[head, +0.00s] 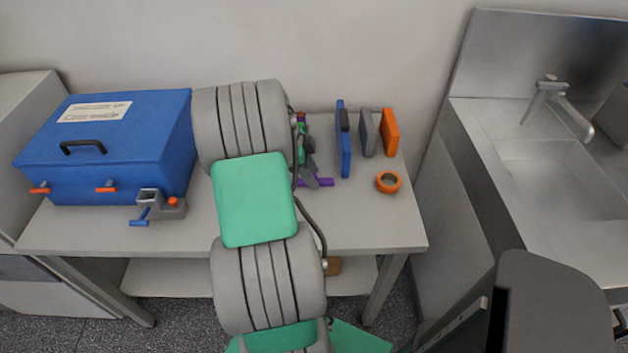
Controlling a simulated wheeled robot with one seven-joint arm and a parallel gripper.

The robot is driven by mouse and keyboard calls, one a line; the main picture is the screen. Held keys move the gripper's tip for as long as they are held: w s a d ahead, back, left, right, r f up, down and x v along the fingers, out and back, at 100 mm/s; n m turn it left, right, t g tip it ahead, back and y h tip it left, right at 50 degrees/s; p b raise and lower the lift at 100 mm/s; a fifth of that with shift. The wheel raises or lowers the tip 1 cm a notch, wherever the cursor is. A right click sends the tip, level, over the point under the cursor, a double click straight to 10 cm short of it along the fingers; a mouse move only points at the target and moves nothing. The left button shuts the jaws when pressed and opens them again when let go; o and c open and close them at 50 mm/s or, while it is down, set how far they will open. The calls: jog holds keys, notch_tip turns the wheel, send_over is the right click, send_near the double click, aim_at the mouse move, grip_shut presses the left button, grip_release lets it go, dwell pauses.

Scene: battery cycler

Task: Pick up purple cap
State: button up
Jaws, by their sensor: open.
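A flat purple piece, which I take to be the purple cap (322,182), lies on the table just right of my arm. Its left part is hidden behind my gripper. My gripper (312,180) is mostly hidden by my arm; its dark grey fingers show at the cap, pointing down towards the table. The jaws are open. I cannot tell from this view whether the fingers touch the cap or stand around it.
A blue case (120,140) and a small grey clamp-like device (165,205) stand at the left. A blue panel (344,150), grey block (369,135), orange block (390,133) and orange ring (380,184) stand right. The table's front right is clear.

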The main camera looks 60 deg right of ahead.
jog(key=shift+s+d+f, duration=0.1)
jog(key=shift+s+f, duration=0.05)
jog(key=shift+f, duration=0.35)
jog(key=shift+c, duration=0.5)
grip_shut()
